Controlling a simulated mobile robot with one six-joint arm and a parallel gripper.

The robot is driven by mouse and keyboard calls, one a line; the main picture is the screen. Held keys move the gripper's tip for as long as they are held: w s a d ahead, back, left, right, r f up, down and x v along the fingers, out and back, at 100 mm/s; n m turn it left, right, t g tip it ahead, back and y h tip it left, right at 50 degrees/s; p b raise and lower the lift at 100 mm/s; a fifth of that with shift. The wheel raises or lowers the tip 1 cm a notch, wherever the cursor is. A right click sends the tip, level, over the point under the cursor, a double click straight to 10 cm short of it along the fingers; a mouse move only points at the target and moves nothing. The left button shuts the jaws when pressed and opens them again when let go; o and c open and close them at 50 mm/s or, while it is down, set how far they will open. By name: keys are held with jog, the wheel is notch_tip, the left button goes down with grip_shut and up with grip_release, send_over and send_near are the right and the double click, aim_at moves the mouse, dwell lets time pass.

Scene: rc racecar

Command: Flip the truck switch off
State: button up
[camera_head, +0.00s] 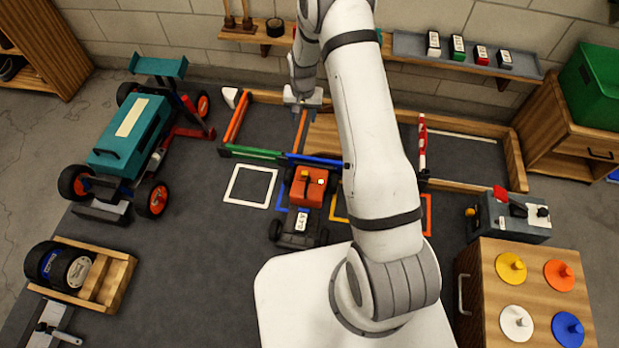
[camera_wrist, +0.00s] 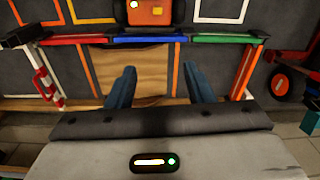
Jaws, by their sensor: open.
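A small orange-red truck (camera_head: 309,186) with black wheels stands on the dark mat, just in front of a blue bar. Small yellow and white parts show on its top; I cannot tell which is the switch or its position. The wrist view shows part of the truck (camera_wrist: 150,14) at the top edge, cut off by the frame. My gripper (camera_wrist: 160,82) is open and empty, with its blue fingers apart over a brown wooden ramp (camera_wrist: 138,62). In the head view, my gripper (camera_head: 303,99) is behind the truck, near the back wall, and apart from it.
A wooden-framed track with coloured bars (camera_head: 256,153) lies between my gripper and the truck. A teal racecar (camera_head: 135,135) stands at the left. A grey control box (camera_head: 512,220) and a wooden cabinet (camera_head: 478,262) with coloured knobs stand at the right.

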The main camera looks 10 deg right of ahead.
aim_at(305, 174)
jog(key=shift+m+g, duration=0.3)
jog(key=shift+m, duration=0.3)
jog(key=f+b, duration=0.3)
jog(key=f, duration=0.8)
jog(key=f+b, duration=0.2)
jog(key=f, duration=1)
jog(key=f+b, duration=0.3)
jog(key=f, duration=0.8)
jog(key=shift+s+f+b, duration=0.15)
jog(key=shift+s+b, duration=0.15)
jog(key=shift+b, duration=0.05)
grip_shut()
